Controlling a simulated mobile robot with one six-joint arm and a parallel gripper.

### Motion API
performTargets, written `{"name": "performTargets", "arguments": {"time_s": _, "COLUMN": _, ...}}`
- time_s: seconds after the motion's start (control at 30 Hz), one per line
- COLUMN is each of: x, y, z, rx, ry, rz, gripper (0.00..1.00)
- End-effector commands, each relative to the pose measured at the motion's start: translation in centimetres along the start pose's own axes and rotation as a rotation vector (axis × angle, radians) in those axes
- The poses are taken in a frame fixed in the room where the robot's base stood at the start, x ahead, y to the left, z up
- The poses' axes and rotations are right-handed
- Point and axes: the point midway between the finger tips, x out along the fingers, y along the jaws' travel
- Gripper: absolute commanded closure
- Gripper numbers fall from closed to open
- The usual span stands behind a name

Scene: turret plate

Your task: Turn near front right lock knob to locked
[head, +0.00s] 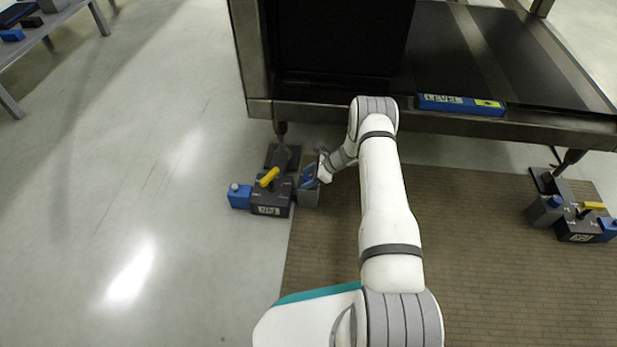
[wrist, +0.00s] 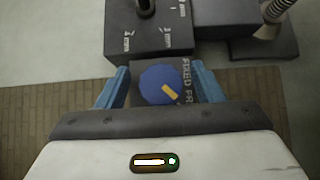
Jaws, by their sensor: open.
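The pointer slants toward the lower right. My gripper (wrist: 162,80) is open, with one blue finger on each side of the knob; I cannot tell whether they touch it. In the head view my gripper (head: 314,174) is at the grey block (head: 308,196) on the right of the left-hand foot unit (head: 271,196). The knob there is hidden by my gripper.
The left-hand unit has a yellow handle (head: 269,177) and a blue block (head: 239,196). A similar unit (head: 580,225) stands at the right. The machine frame (head: 330,112) overhangs behind, with a blue level (head: 460,104) on it. The floor at left is clear.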

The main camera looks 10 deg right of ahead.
Motion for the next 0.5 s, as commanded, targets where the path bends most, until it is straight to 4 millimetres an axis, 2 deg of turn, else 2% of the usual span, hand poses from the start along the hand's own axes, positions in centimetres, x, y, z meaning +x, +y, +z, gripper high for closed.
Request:
{"name": "performTargets", "arguments": {"time_s": 0.07, "x": -0.04, "y": -0.01, "z": 0.0, "rx": 0.0, "ry": 0.0, "rz": 0.0, "gripper": 0.44}}
{"name": "performTargets", "arguments": {"time_s": 0.5, "x": -0.11, "y": -0.01, "z": -0.06, "rx": 0.001, "ry": 0.0, "rz": 0.0, "gripper": 0.8}}
